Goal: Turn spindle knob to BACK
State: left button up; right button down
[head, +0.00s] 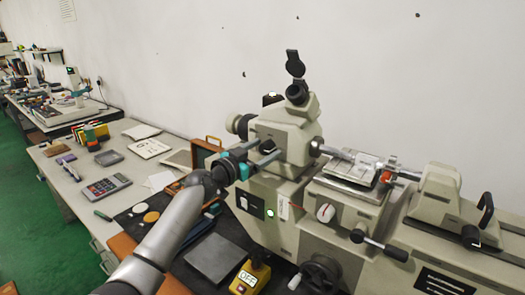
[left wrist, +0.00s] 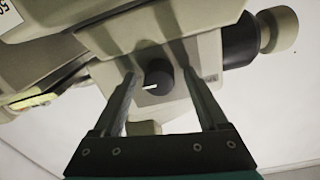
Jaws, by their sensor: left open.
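The spindle knob (left wrist: 158,76) is a small black round knob with a white mark. In the left wrist view the mark points to the left. It sits on the pale machine headstock (head: 294,128). My left gripper (head: 267,152) reaches in from the left in the head view, at the front of the headstock. In the left wrist view its two dark fingers (left wrist: 160,88) are apart, one on each side of the knob, with gaps between. I cannot tell how deep the fingertips reach around it. No BACK label is legible.
A larger dark knob (left wrist: 240,42) sticks out beside the headstock. A yellow box marked OFF (head: 252,276) and a handwheel (head: 320,272) stand at the front. A calculator (head: 107,186) lies on the bench at left. The white wall is behind.

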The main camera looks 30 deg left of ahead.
pick_arm(q)
grip_shut()
dwell(0.6)
